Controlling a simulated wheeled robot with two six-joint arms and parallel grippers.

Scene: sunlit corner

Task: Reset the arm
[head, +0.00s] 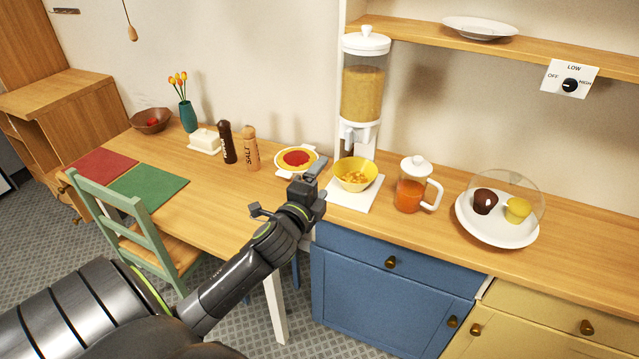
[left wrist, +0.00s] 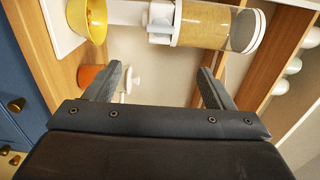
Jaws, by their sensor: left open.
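My left gripper (head: 313,181) reaches in from the lower left and is near the front edge of the wooden counter, just left of the yellow bowl (head: 357,174). In the left wrist view its two fingers (left wrist: 160,84) stand apart with nothing between them. The yellow bowl holds small pale pieces and sits on a white base under the cereal dispenser (head: 364,92). In the left wrist view the yellow bowl (left wrist: 97,20) and the dispenser (left wrist: 205,24) lie beyond the fingers. My right gripper is not in view.
A jug of orange liquid (head: 410,196) and a domed plate (head: 490,232) stand to the right on the counter. A plate with red food (head: 297,160), mills (head: 250,150) and a vase (head: 187,115) stand left. A green chair (head: 115,220) is at the table. A shelf (head: 500,45) hangs above.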

